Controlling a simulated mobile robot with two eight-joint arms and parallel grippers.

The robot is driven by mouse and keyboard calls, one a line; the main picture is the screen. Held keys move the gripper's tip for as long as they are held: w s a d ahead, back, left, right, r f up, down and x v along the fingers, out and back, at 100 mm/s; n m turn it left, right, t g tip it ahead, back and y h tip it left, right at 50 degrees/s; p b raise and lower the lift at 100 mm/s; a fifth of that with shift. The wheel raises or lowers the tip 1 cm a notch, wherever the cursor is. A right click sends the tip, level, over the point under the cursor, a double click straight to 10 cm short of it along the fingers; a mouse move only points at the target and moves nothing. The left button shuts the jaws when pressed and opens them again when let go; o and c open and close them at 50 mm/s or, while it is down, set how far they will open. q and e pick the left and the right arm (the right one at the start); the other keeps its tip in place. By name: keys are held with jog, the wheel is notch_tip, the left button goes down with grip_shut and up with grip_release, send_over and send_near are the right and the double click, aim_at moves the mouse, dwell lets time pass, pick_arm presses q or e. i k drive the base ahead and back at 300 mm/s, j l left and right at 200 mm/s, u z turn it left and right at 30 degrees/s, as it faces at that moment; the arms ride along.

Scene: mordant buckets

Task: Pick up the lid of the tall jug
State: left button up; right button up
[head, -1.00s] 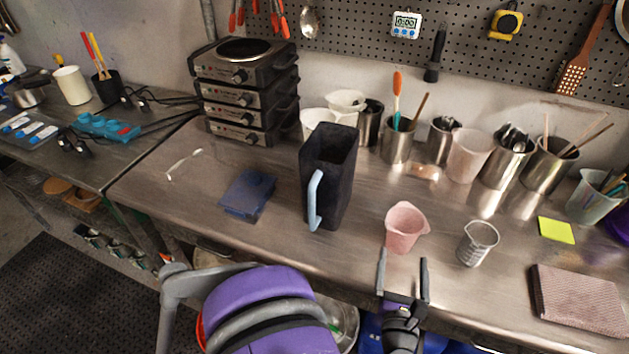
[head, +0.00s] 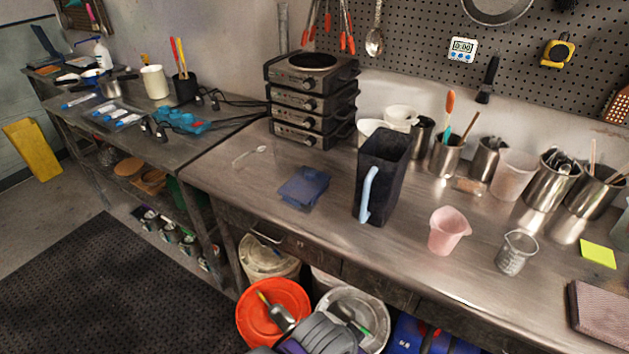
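The tall jug (head: 390,165) is dark, square-sided and open at the top, with a light blue handle on its front. It stands upright on the steel bench. A flat, dark blue, squarish piece (head: 303,188), which looks like its lid, lies on the bench just left of the jug, apart from it. Part of my own purple and grey arm shows at the bottom edge, but no fingertips are in view. Neither gripper can be seen.
A pink beaker (head: 447,232) and a small clear measuring beaker (head: 516,253) stand right of the jug. Stacked hot plates (head: 311,100) stand behind the flat piece, with a spoon (head: 250,154) to its left. The bench front around the flat piece is clear. Buckets, including a red one (head: 262,330), stand below.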

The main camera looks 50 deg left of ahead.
aim_at(305, 186)
jog(key=i+j+u, duration=0.1)
jog(key=u, duration=0.25)
jog(key=i+u, duration=0.35)
jog(key=k+u, duration=0.1)
jog(key=u, duration=1)
